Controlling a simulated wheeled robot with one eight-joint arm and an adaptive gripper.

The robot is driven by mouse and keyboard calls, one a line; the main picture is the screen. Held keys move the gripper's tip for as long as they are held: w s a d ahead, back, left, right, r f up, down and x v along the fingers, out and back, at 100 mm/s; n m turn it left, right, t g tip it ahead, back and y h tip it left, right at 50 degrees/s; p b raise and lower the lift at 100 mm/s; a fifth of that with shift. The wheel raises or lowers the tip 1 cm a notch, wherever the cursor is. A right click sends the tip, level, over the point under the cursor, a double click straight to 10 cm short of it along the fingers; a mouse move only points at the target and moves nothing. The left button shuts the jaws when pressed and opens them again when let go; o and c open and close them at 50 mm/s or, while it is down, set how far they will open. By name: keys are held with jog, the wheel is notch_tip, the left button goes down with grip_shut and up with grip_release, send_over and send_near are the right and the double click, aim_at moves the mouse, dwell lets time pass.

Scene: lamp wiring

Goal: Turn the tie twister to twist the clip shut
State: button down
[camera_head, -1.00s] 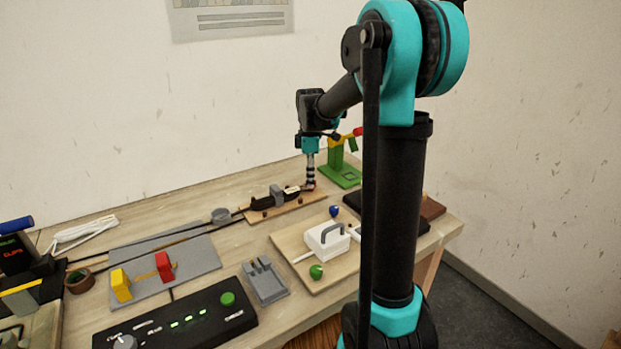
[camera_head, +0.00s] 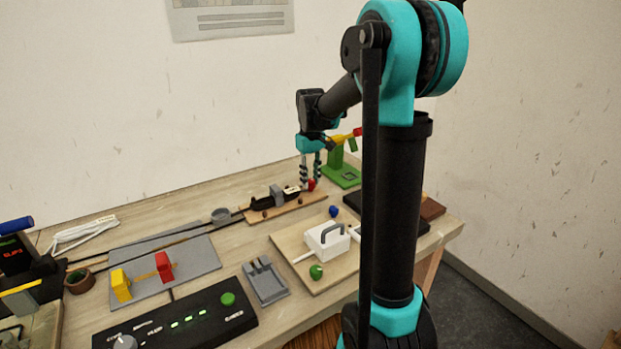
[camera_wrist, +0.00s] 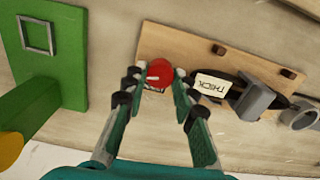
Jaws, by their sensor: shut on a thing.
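The tie twister appears to be a round red knob (camera_wrist: 159,72) with a small white mark, at one end of a wooden board (camera_wrist: 180,38). In the head view the knob (camera_head: 311,185) is at the board's right end. My gripper (camera_wrist: 160,78) is shut on the red knob, one fingertip on each side; it also shows in the head view (camera_head: 311,179), pointing down. Beside the knob on the board are a label reading THICK (camera_wrist: 212,84), a dark cable and a grey block (camera_wrist: 255,98). I cannot tell which part is the clip.
A green stand (camera_head: 340,170) with a yellow and red arm is close behind my gripper. A wooden board with a white box (camera_head: 325,240) lies in front. A grey mat (camera_head: 190,265), a grey holder (camera_head: 265,283) and a black control panel (camera_head: 180,320) are farther left.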

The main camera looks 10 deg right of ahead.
aim_at(311, 181)
jog(key=m, duration=0.4)
jog(key=shift+m, duration=0.3)
jog(key=m, duration=0.4)
jog(key=shift+m, duration=0.3)
jog(key=m, duration=0.4)
jog(key=shift+d+m, duration=0.1)
jog(key=shift+m, duration=0.2)
jog(key=m, duration=0.4)
jog(key=shift+m, duration=0.7)
jog(key=c, duration=1.2)
grip_release()
notch_tip(311, 181, up, 12)
